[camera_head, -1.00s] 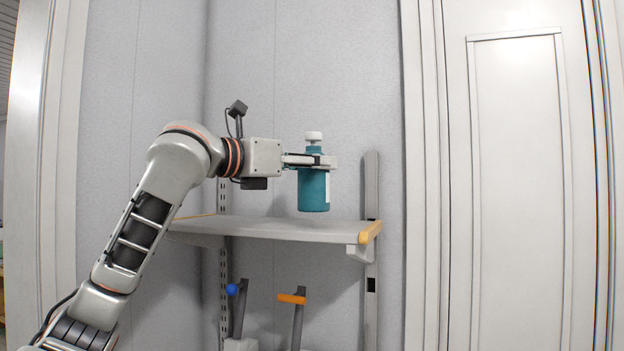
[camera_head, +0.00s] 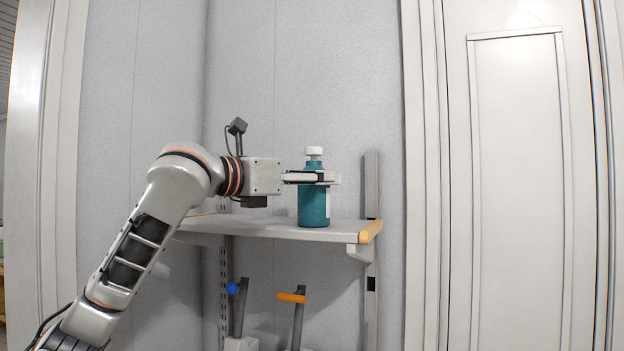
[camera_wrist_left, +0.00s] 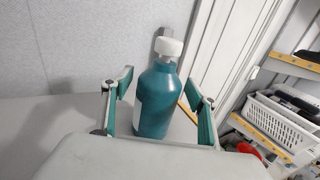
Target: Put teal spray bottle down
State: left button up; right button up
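The teal spray bottle (camera_head: 314,207) with a white cap and a pale label stands upright on the grey shelf (camera_head: 260,229), near its right end. My left gripper (camera_head: 325,178) is around the bottle's upper body, level with the shelf. In the left wrist view the bottle (camera_wrist_left: 156,100) is between the two fingers of my left gripper (camera_wrist_left: 163,98), which are spread with small gaps on both sides. The bottle's lower part is partly hidden there by the gripper body. My right gripper is not in view.
The shelf has a yellow end cap (camera_head: 370,231) close right of the bottle. Below it stand dark posts, one with a blue knob (camera_head: 232,289), one with an orange handle (camera_head: 291,297). A white basket (camera_wrist_left: 279,122) sits on shelving at right in the wrist view.

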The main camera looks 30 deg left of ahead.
pick_arm(q)
jog(key=shift+r, duration=0.2)
jog(key=b+v, duration=0.1)
jog(key=v, duration=1.1)
jog(key=shift+b, duration=0.35)
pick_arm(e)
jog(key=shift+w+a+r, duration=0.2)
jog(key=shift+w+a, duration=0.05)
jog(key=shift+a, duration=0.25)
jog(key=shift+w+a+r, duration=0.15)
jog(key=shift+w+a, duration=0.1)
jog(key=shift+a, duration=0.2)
pick_arm(q)
jog(key=shift+f, duration=0.15)
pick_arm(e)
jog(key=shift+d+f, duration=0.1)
